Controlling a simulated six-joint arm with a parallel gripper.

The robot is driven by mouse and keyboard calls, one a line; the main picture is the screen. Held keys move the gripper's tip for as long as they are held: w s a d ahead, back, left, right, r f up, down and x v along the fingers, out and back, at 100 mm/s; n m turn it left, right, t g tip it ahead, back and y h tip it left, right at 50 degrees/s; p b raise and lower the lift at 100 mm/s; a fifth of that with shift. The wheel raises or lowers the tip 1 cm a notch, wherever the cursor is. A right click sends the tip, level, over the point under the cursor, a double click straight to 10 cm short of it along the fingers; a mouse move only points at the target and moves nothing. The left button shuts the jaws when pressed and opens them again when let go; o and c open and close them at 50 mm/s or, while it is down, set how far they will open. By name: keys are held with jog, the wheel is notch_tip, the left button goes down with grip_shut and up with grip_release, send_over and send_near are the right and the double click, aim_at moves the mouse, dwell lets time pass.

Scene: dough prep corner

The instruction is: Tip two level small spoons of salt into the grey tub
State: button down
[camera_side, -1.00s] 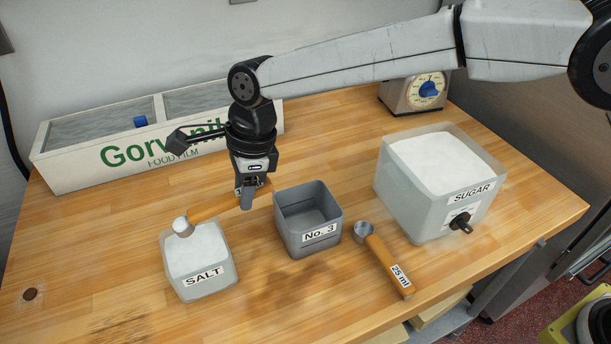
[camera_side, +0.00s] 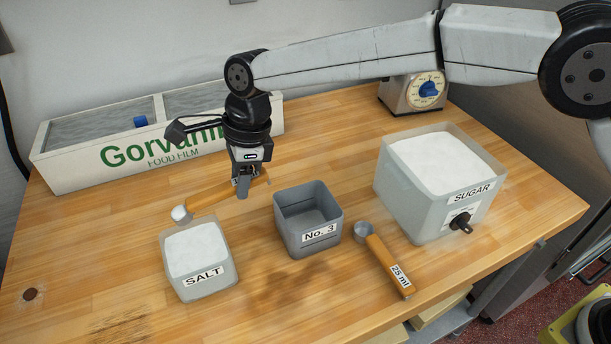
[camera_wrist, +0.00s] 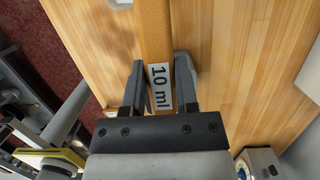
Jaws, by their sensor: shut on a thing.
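My gripper (camera_side: 243,189) is shut on the wooden handle of the small spoon (camera_side: 210,194). In the wrist view the handle, labelled 10 ml (camera_wrist: 153,40), lies between the fingers (camera_wrist: 160,80). The salt tub is full of white salt (camera_side: 197,250). The grey tub (camera_side: 296,241), labelled No. 3, stands to the right of the salt tub and my gripper. Its visible inside looks empty.
A 25 ml spoon (camera_side: 384,262) lies right of the grey tub. A large sugar container (camera_side: 409,205) with a black tap stands further right. A film box (camera_side: 80,165) is at back left, a dial scale (camera_side: 406,97) at the back. The front left table is clear.

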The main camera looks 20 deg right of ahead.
jog(key=shift+s, duration=0.5)
dwell(0.6)
jog(key=shift+r, duration=0.15)
jog(key=shift+a+v, duration=0.15)
jog(key=shift+v, duration=0.55)
jog(key=shift+a+v, duration=0.15)
jog(key=shift+v, duration=0.5)
jog(key=shift+r, duration=0.1)
